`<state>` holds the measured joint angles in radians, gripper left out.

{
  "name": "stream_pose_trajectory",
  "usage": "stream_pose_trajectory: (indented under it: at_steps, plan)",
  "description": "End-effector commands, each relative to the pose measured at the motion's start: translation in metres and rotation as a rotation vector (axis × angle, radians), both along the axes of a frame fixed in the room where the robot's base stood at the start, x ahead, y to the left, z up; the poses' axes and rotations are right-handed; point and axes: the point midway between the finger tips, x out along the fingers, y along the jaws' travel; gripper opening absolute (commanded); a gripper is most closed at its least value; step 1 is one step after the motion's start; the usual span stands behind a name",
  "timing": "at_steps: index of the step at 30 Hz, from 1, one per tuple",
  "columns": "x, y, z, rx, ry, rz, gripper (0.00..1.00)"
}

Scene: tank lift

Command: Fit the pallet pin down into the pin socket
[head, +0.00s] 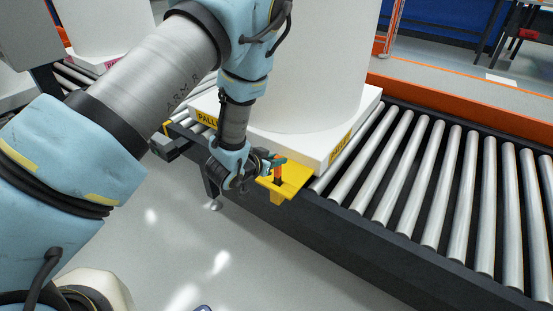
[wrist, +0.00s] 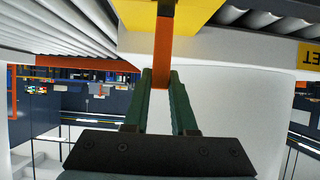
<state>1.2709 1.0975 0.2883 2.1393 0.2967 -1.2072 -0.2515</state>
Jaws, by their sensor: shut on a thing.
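My gripper (head: 276,161) is at the front edge of the roller conveyor, just above the yellow bracket (head: 294,178) that carries the pin socket. Its green fingers are shut on the orange pallet pin (head: 278,171). In the wrist view, which looks upside down, the fingertips (wrist: 161,74) hold one end of the pin (wrist: 163,42). The pin's other end meets the yellow bracket (wrist: 192,12). A dark spot, seemingly the socket (head: 277,181), shows directly below the pin in the head view. I cannot tell how deep the pin sits in it.
A large white tank (head: 320,70) stands on a white pallet base (head: 312,157) with yellow labels, right behind the bracket. Conveyor rollers (head: 420,170) extend to the right. An orange rail (head: 455,102) runs behind. The floor (head: 240,265) in front is clear.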

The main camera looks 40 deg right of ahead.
Motion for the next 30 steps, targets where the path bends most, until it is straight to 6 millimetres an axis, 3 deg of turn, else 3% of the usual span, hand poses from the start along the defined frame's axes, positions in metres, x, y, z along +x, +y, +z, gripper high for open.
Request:
stream_pose_trajectory:
  at_steps: [18, 19, 27, 30]
  plan:
    - [0.0, 0.0, -0.015, -0.001, 0.001, 0.0, 0.0]
    - [0.0, 0.0, -0.014, -0.001, 0.001, 0.0, 0.27]
    - [0.0, 0.0, -0.014, -0.001, 0.0, 0.0, 0.57]
    - [0.0, 0.0, -0.014, 0.0, 0.0, 0.0, 0.6]
